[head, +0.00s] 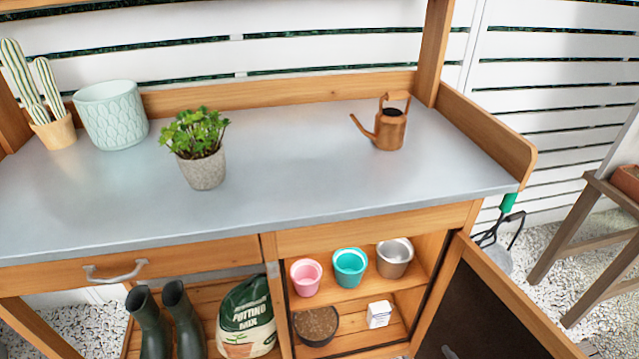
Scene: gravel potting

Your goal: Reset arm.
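Neither of my grippers shows in the head view. A potting bench with a grey metal top (290,200) fills the middle. On it stand a leafy green plant in a stone-grey pot (204,170), a copper watering can (388,128) at the back right, a pale mint pot (112,116) and a cactus in a tan pot (55,133) at the back left. On the shelf below are a pink pot (306,277), a teal pot (350,267) and a metal pot (394,257). Lower down are a dark bowl of brown material (316,326) and a small white box (379,314).
An open cabinet door (510,310) juts out at the lower right. Boots (165,320) and a potting mix bag (248,318) stand at the lower left. A wooden stand (590,230) is at the far right. The bench's front and centre-right are clear.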

